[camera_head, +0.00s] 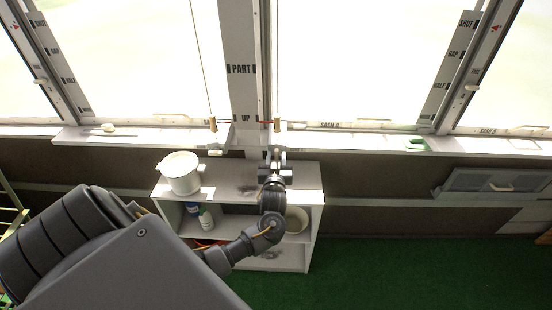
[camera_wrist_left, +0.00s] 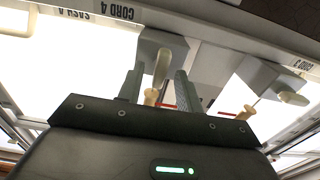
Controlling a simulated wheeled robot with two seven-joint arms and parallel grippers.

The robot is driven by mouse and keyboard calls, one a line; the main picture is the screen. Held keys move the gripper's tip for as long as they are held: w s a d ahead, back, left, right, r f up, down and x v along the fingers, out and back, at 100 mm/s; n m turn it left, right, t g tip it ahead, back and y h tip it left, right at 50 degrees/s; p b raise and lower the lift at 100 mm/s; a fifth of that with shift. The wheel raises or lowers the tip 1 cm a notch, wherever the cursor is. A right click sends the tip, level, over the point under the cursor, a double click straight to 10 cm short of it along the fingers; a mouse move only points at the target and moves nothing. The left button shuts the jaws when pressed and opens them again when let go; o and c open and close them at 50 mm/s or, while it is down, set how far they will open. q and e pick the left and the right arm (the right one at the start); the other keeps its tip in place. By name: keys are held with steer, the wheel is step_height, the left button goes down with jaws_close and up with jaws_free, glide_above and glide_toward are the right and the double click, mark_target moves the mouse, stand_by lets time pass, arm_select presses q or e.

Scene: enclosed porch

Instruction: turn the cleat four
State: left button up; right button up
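Cleat four, a cream oblong knob (camera_wrist_left: 162,68), sits on a grey block beneath the CORD 4 label (camera_wrist_left: 117,12) in the left wrist view. My left gripper (camera_wrist_left: 160,78) is open, its two fingers apart, with the cleat showing between them. I cannot tell whether either finger touches it. In the head view my left gripper (camera_head: 275,156) is at the window sill above the shelf and hides this cleat. A wooden cord pull (camera_head: 277,124) hangs just behind it. My right gripper is not in view.
A similar cleat (camera_head: 215,153) is left of the gripper, and its CORD 3 label (camera_wrist_left: 300,65) shows in the wrist view. A white bucket (camera_head: 181,173) stands on the low shelf unit (camera_head: 308,200). A green item (camera_head: 415,143) lies on the sill at right.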

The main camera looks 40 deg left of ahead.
arm_select(q)
steer(key=shift+c, duration=0.3)
jaws_close()
